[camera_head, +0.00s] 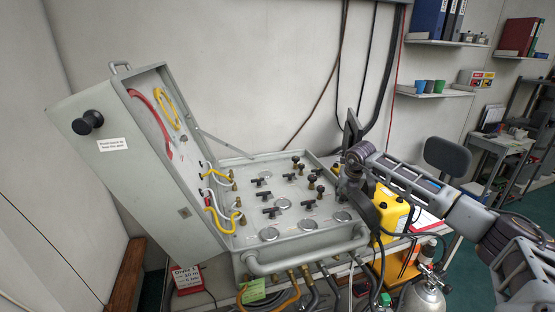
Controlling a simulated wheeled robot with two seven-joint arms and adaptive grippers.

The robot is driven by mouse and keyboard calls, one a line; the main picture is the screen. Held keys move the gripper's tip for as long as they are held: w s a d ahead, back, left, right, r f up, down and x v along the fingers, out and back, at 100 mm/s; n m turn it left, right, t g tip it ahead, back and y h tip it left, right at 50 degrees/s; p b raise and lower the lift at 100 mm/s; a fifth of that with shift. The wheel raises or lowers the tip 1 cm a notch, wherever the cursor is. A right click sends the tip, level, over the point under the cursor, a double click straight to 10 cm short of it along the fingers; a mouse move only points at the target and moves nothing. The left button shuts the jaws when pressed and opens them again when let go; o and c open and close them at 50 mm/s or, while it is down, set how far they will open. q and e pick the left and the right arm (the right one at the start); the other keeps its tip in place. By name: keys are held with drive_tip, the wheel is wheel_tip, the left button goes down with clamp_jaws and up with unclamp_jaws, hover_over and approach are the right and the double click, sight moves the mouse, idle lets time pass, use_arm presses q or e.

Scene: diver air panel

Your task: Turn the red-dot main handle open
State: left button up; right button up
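The grey air panel case (295,247) lies open on the table, its lid swung up to the left. Several black handles stand on the panel, among them a T-shaped one (272,212) at the front left and another (264,195) behind it. The red dot is too small to make out, so I cannot tell which is the main handle. My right gripper (341,190) is above the panel's right edge, right of the handles. Its fingers are dark and seen edge-on, and I cannot tell whether they are open. My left gripper is not in view.
A yellow box (392,212) stands close to the panel's right side, under my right arm. The raised lid (130,165) walls off the left. Hoses (309,280) run from the case's front, and a gas cylinder (424,297) stands at the front right.

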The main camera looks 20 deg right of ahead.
drive_tip(key=shift+w+a+r+m+g+h+p, duration=0.1)
drive_tip(key=shift+m+g+h+p, duration=0.1)
drive_tip(key=shift+m+p, duration=0.4)
drive_tip(key=shift+w+a+f+m+g+h+p, duration=0.1)
drive_tip(key=shift+a+m+h+p, duration=0.2)
drive_tip(key=shift+m, duration=0.35)
drive_tip(key=shift+w+d+r+m+g+h+p, duration=0.1)
drive_tip(key=shift+m+p, duration=0.45)
drive_tip(key=shift+m, duration=0.1)
drive_tip(key=shift+w+a+m+g+h+p, duration=0.15)
drive_tip(key=shift+m+g+h+p, duration=0.2)
drive_tip(key=shift+m+p, duration=0.85)
drive_tip(key=shift+w+a+m+g+h+p, duration=0.15)
drive_tip(key=shift+m+g+h+p, duration=0.15)
drive_tip(key=shift+m+p, duration=0.85)
drive_tip(key=shift+a+r+b, duration=0.25)
drive_tip(key=shift+r+b, duration=0.25)
drive_tip(key=shift+r, duration=0.15)
drive_tip(key=b+v, duration=0.3)
drive_tip(key=v, duration=0.9)
drive_tip(key=w+a+r+n+t+y, duration=0.1)
drive_tip(key=w+a+n+y, duration=0.1)
drive_tip(key=a, duration=0.4)
drive_tip(key=w+a+r+n+t+y, duration=0.1)
drive_tip(key=w+a+n+y, duration=0.1)
drive_tip(key=w+a+y, duration=0.2)
drive_tip(key=w+a+r+n+t+y+b, duration=0.1)
drive_tip(key=w+a+n+y, duration=0.2)
drive_tip(key=a, duration=0.5)
drive_tip(key=shift+a, duration=0.15)
